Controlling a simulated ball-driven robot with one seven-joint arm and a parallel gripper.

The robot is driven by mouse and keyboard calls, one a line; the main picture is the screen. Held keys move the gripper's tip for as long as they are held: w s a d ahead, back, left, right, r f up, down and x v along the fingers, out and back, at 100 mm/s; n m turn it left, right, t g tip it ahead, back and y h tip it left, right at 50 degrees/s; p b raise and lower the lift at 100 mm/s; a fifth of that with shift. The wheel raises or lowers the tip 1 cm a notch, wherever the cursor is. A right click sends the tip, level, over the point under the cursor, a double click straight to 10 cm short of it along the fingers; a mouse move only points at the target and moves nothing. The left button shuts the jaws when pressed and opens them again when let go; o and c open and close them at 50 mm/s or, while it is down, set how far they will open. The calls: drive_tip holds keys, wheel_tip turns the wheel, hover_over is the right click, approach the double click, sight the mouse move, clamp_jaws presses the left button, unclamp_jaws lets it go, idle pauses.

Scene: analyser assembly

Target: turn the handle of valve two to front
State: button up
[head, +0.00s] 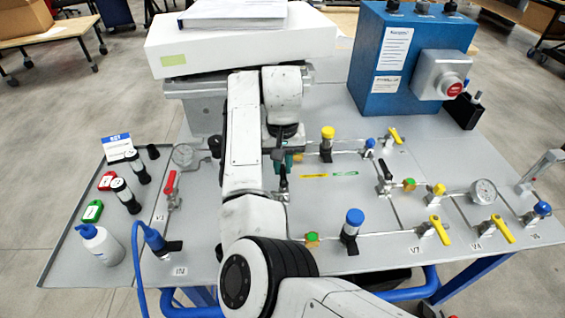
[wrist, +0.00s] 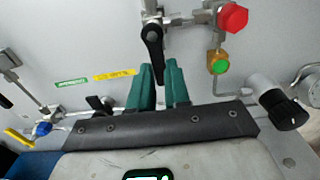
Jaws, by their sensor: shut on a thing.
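A valve with a black lever handle (wrist: 153,45) is at the upper middle of the wrist view; I take it as valve two, though its label is not readable. The handle points down in that view, toward my gripper. My gripper (wrist: 160,80) has green fingers, one on each side of the handle's tip, and is shut on it. In the head view, my gripper (head: 287,160) is partly hidden by my arm. The black handle (head: 278,154) shows beside it, pointing to the back of the panel, with the valve body in front.
A red knob (wrist: 232,17) and a green-capped brass fitting (wrist: 219,63) are close by. A yellow-topped cylinder (head: 327,143) stands right of my gripper. A white box (head: 235,45) and blue box (head: 400,60) stand behind. A red-handled valve (head: 170,184) is at left.

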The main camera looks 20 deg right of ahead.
clamp_jaws()
drive_tip(key=shift+d+r, duration=0.1)
